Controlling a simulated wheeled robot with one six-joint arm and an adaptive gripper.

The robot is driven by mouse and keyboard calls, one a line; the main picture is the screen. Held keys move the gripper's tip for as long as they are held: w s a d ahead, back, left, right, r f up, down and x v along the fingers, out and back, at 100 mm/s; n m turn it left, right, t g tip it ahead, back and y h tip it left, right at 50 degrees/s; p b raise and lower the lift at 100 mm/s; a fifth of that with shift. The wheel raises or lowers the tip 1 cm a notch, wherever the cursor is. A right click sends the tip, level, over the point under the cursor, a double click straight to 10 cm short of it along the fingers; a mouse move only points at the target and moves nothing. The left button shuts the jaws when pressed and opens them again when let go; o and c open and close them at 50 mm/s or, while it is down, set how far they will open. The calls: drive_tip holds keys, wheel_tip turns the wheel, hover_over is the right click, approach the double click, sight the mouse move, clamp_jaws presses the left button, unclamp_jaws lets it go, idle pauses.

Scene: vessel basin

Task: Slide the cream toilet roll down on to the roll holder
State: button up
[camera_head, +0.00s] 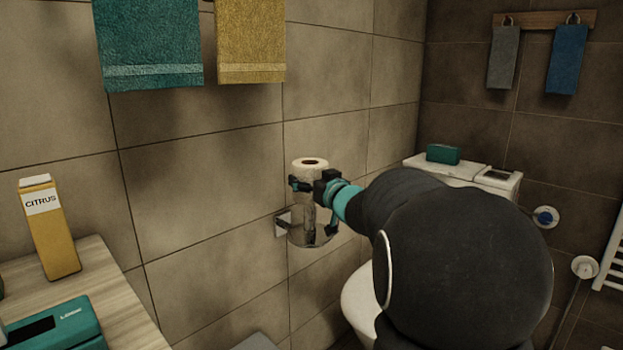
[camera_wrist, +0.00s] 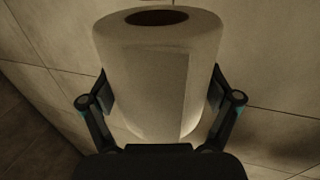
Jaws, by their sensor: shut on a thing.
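The cream toilet roll (camera_head: 310,164) is upright near the tiled wall, with its dark core hole facing up. My gripper (camera_head: 315,185) is shut on it. In the wrist view, the roll (camera_wrist: 158,60) fills the space between my two fingers (camera_wrist: 160,95), one pressed on each side. The shiny metal roll holder (camera_head: 282,226) is fixed to the wall just below the roll. My gripper and arm partly cover the roll's lower part and the holder. I cannot tell whether the holder's post is inside the core.
A teal towel (camera_head: 150,45) and a yellow towel (camera_head: 250,40) hang above on the left. A yellow citrus carton (camera_head: 50,230) and a teal box (camera_head: 55,325) stand on a wooden counter (camera_head: 125,305). A white toilet (camera_head: 358,300) is right of the holder.

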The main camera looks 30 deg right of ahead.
sight(313, 211)
drive_tip(key=shift+f, duration=0.2)
idle(0.5)
drive_tip(key=shift+f+b, duration=3.1)
drive_tip(key=shift+f, duration=0.9)
drive_tip(key=o, duration=0.9)
drive_tip(key=shift+o, duration=0.2)
drive_tip(key=shift+s, duration=0.1)
drive_tip(key=s, duration=1.1)
drive_tip(key=shift+s+d, duration=0.2)
drive_tip(key=shift+s, duration=0.2)
